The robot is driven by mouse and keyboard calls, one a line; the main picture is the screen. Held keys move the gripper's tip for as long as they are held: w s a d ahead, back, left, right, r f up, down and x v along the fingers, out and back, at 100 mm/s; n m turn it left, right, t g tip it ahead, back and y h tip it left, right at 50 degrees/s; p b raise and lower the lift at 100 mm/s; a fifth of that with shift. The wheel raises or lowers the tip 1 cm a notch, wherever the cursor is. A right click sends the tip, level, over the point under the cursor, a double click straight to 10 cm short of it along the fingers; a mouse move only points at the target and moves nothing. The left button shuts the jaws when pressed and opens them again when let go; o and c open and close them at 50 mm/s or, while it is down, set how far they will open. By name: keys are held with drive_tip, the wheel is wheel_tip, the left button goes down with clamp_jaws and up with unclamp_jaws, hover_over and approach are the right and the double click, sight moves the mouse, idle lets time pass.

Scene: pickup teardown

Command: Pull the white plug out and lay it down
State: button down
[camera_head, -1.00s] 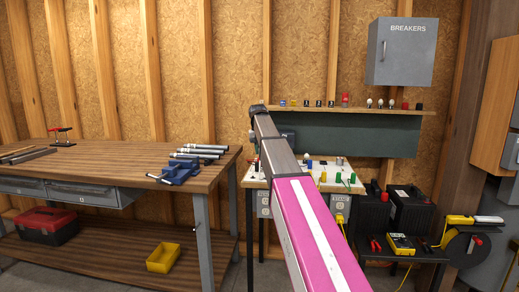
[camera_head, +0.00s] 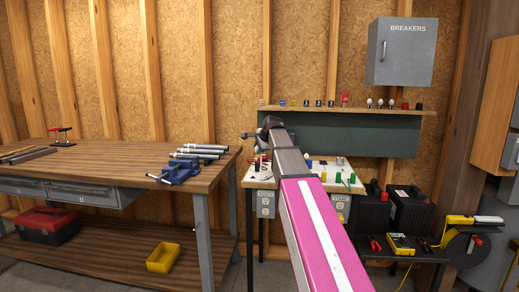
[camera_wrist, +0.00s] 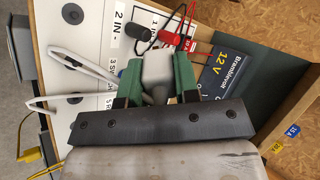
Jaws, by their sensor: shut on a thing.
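The white plug (camera_wrist: 157,66) shows in the wrist view as a pale, blocky thing between the green fingers of my gripper (camera_wrist: 156,80). The gripper is shut on it, with one finger on each side. The plug lies over a white labelled panel (camera_wrist: 102,27); I cannot tell whether it still touches a socket. In the head view my gripper (camera_head: 249,135) is at the far end of my arm, above the left part of the white bench board (camera_head: 255,180). The plug is not clear there.
Black (camera_wrist: 137,30) and red (camera_wrist: 167,33) plugs with leads sit close beyond the fingers. A blue 12 V label (camera_wrist: 228,65) is to the right. A shelf (camera_head: 350,109) with small parts runs behind; a wooden workbench (camera_head: 110,160) stands left.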

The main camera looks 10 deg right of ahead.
drive_tip(key=shift+f, duration=0.2)
drive_tip(key=shift+f, duration=3.8)
drive_tip(key=c, duration=0.8)
unclamp_jaws()
drive_tip(key=v, duration=1.1)
drive_tip(key=shift+f, duration=0.15)
